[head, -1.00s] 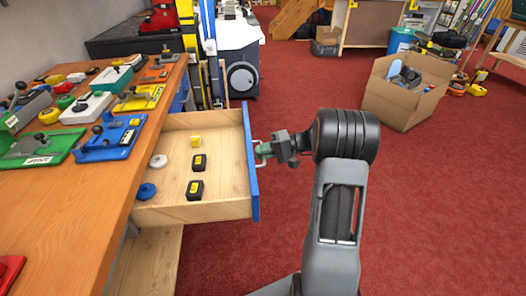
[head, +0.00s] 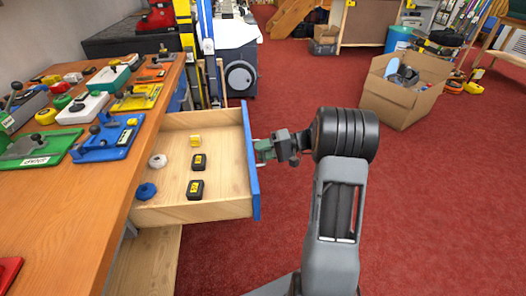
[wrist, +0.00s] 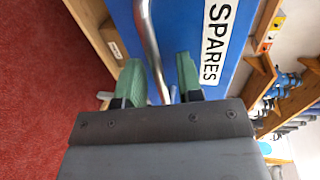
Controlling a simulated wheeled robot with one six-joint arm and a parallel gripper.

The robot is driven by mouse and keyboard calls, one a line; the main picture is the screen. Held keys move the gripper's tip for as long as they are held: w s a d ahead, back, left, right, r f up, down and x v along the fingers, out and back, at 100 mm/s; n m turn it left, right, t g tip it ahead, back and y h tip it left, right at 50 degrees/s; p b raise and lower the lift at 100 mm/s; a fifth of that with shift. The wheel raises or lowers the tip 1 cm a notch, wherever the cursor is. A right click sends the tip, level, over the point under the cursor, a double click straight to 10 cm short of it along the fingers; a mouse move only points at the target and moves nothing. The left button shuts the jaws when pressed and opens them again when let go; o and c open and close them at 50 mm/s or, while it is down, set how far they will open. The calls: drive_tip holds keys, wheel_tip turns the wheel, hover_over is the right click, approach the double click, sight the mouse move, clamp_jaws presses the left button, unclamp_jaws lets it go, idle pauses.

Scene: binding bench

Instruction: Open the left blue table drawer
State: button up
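The table drawer with the blue front (head: 250,160) is pulled well out of the wooden bench, its inside in plain view. Its front also shows in the wrist view (wrist: 228,75), with a white "SPARES" label. The metal handle (wrist: 148,38) runs between the two green fingers of my gripper (wrist: 160,80). The fingers are apart, with a gap to the right of the bar. In the head view my gripper (head: 264,150) is at the outer side of the drawer front, over the handle.
The drawer holds a yellow piece (head: 195,140), black-and-yellow pieces (head: 196,188), a white disc (head: 158,160) and a blue disc (head: 146,191). The bench top (head: 60,205) carries coloured fixtures. A cardboard box (head: 395,103) stands on the red floor, which is clear around my arm.

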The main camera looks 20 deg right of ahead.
drive_tip(key=p+v, duration=0.2)
drive_tip(key=v, duration=1.1)
drive_tip(key=shift+s+d, duration=0.15)
drive_tip(key=shift+d, duration=0.15)
wheel_tip(320, 180, down, 6)
drive_tip(key=s+m+g+h+p, duration=0.1)
drive_tip(key=s+m+h, duration=0.2)
drive_tip(key=m, duration=0.1)
drive_tip(key=s+a+r+g+h+p, duration=0.3)
drive_tip(key=s+a+r+h+p, duration=0.1)
drive_tip(key=a+r+h+p, duration=0.15)
drive_tip(key=s+a+r+n+t+h+p, duration=0.1)
drive_tip(key=s+a+r+n+h+p, duration=0.1)
drive_tip(key=a+r+p, duration=0.3)
drive_tip(key=s+a+r+n+t+h+p, duration=0.1)
drive_tip(key=s+a+r+p, duration=0.3)
drive_tip(key=r, duration=0.9)
drive_tip(key=s+a+r+n+t+h+p, duration=0.1)
drive_tip(key=s+a+r+n+h+p, duration=0.2)
drive_tip(key=a+r+p, duration=0.3)
wheel_tip(320, 180, up, 3)
drive_tip(key=n+p, duration=0.1)
drive_tip(key=p, duration=0.2)
drive_tip(key=shift+r+t, duration=0.2)
drive_tip(key=shift+t, duration=0.1)
